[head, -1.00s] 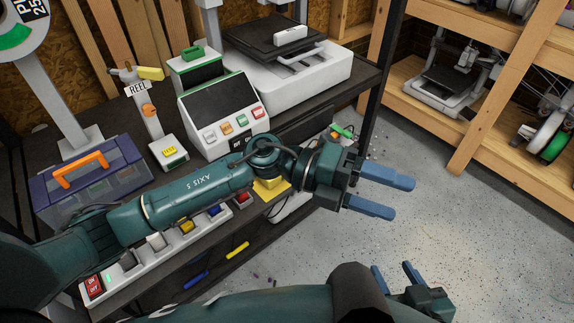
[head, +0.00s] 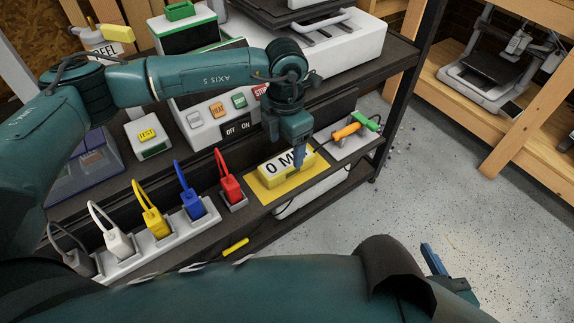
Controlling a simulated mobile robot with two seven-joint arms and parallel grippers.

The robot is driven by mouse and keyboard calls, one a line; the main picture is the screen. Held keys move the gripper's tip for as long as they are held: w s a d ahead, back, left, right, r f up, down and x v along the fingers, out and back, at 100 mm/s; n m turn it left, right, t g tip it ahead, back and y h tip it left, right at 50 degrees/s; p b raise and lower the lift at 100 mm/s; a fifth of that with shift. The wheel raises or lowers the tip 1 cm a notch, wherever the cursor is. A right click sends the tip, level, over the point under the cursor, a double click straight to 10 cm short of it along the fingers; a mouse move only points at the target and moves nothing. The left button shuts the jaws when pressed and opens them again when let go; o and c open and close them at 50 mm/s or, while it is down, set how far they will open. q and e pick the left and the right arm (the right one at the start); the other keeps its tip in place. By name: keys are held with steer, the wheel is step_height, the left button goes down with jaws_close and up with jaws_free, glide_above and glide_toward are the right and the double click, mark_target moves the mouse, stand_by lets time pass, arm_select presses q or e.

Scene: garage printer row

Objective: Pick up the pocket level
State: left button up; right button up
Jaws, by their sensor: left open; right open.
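A yellow block (head: 272,178) with a white label, its visible text starting "0 M", lies on a yellow pad (head: 257,192) near the shelf's front edge. It looks like the pocket level, but I can make out no vial. My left gripper (head: 302,158) points down at the block's right part and hides the end of its label. It is open, its fingers overlapping in view; I cannot tell whether they touch the block. My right gripper (head: 434,262) is low at the right, open and empty, mostly hidden behind my own arm.
A power strip (head: 125,262) with coloured plugs runs left of the pad; the red plug (head: 231,188) is closest. A tray (head: 352,147) with an orange and green tool (head: 346,131) is to the right. A control box (head: 205,125) and a printer (head: 345,50) stand behind. The floor at right is clear.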

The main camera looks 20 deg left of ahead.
mark_target(287, 160)
arm_select(q)
steer(key=shift+w+f+b, duration=0.15)
steer(key=shift+f+b, duration=0.1)
steer(key=shift+f, duration=1.35)
steer(key=shift+w+f+b, duration=0.1)
steer(key=shift+f+b, duration=0.15)
steer(key=shift+f, duration=1.3)
steer(key=shift+c, duration=0.2)
steer(key=shift+r, duration=0.15)
steer(key=c, duration=1.2)
